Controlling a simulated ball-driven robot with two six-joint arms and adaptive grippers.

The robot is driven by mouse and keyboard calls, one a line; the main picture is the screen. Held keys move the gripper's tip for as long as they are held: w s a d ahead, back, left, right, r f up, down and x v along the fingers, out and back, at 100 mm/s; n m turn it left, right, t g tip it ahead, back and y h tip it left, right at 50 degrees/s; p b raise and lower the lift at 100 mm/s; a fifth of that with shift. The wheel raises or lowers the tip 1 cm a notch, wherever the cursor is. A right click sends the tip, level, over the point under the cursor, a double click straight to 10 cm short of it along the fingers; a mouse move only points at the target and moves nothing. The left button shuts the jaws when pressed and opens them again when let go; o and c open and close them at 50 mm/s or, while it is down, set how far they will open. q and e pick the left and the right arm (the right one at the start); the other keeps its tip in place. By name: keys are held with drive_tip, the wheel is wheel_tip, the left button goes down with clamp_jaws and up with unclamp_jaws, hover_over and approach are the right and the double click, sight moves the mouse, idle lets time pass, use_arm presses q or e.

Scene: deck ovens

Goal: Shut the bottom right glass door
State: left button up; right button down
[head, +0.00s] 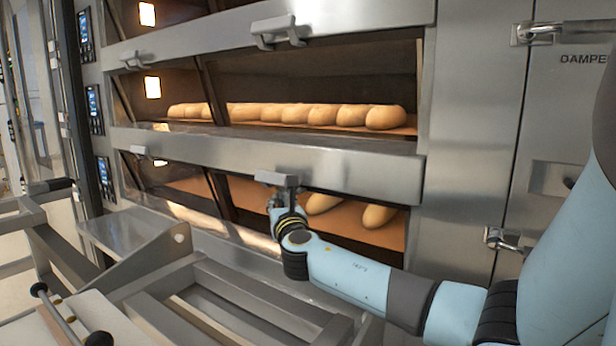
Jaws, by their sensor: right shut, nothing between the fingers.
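The bottom right glass door (350,222) is in the lowest oven deck, right of the slanted dark divider. Loaves (378,216) on an orange-brown deck floor show in this opening. I cannot tell from this view how far the door stands open. My right gripper (284,203) is shut and empty, right below the handle and close against it. Its fingertips are partly hidden by the wrist and handle, so contact is unclear. My left gripper is out of view.
The middle deck above holds a row of loaves (310,115) behind its doors. A steel shelf (130,230) juts out at the left, near metal frame bars. A cabinet door marked DAMPER (560,120) with latches stands at the right.

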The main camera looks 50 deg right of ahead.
drive_tip(key=f+v, duration=0.1)
drive_tip(key=v, duration=0.5)
drive_tip(key=shift+s+a+p, duration=0.2)
drive_tip(key=shift+s+p, duration=0.1)
drive_tip(key=shift+p, duration=0.15)
idle(0.8)
